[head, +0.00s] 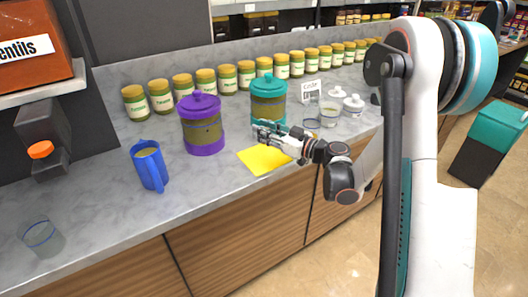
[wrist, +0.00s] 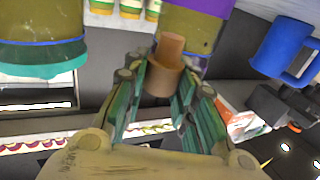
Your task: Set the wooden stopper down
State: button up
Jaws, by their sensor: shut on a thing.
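The wooden stopper (wrist: 166,66) is a small brown stepped cylinder between my gripper's fingers in the wrist view. My gripper (wrist: 160,92) is shut on it, with a finger on each side. In the head view my gripper (head: 258,131) is over the counter, in front of the teal-lidded canister (head: 268,105) and above the far edge of the yellow sheet (head: 262,159). I cannot make out the stopper in the head view. The bare part of the yellow sheet looks empty.
A purple-lidded canister (head: 202,128) and a blue jug (head: 150,166) stand left of the gripper. Glasses and white-lidded jars (head: 353,107) stand right. Several labelled jars (head: 228,79) line the back. The counter's (head: 215,185) front left is mostly clear, with one glass (head: 40,236).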

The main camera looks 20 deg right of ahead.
jog(key=shift+f+b, duration=1)
jog(key=shift+f, duration=1.85)
jog(key=shift+f, duration=0.1)
jog(key=o, duration=0.8)
jog(key=shift+s+d, duration=0.25)
jog(key=shift+p+v, duration=0.35)
jog(key=shift+v, duration=5.35)
jog(key=shift+a, duration=0.1)
